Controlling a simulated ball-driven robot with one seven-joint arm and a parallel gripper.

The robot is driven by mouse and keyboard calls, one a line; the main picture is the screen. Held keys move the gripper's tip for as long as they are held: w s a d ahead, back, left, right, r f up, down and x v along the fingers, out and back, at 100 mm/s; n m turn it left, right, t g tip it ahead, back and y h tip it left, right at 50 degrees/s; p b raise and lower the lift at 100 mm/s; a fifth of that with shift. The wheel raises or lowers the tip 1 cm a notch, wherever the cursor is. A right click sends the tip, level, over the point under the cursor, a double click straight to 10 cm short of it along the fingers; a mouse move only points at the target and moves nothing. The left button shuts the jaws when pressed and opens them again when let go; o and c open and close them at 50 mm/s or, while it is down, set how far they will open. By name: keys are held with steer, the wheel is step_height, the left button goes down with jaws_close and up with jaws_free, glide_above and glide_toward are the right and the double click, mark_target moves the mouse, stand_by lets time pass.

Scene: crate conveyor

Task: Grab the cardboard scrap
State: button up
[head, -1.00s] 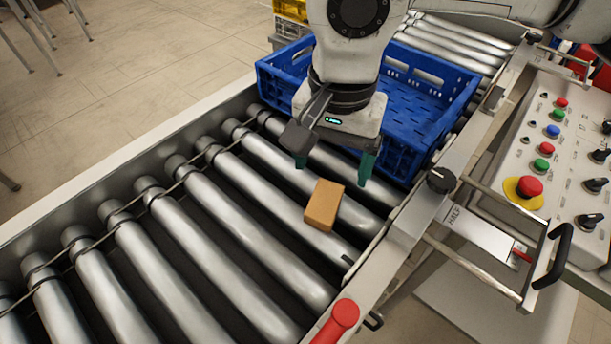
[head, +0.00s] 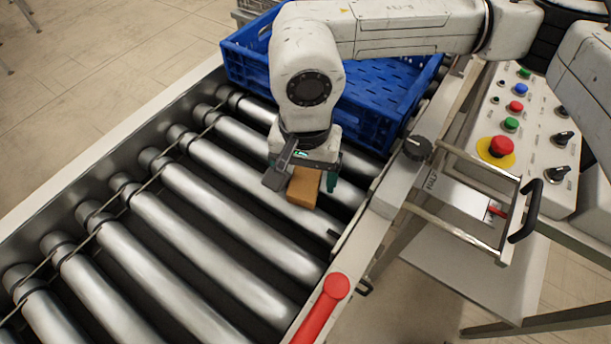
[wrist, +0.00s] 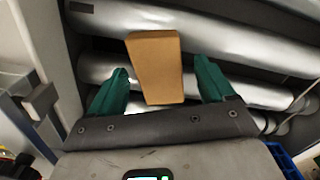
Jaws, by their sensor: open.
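The cardboard scrap (head: 304,187) is a small tan block lying on the steel rollers, near the right side of the conveyor. In the wrist view the scrap (wrist: 155,66) lies between and partly beyond the two green fingertips, with a gap on each side. My gripper (head: 303,184) is open and low over the rollers at the scrap. Its green fingers also show in the wrist view (wrist: 162,85). In the head view the gripper hides the upper end of the scrap.
A blue crate (head: 240,66) stands on the rollers just behind my gripper. The side rail (head: 395,195) and a red handle (head: 322,308) lie to the right. A control panel (head: 535,135) with buttons stands further right. The rollers (head: 180,225) at front left are clear.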

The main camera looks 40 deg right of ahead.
steer(key=shift+f, duration=0.35)
steer(key=shift+c, duration=0.3)
steer(key=c, duration=1)
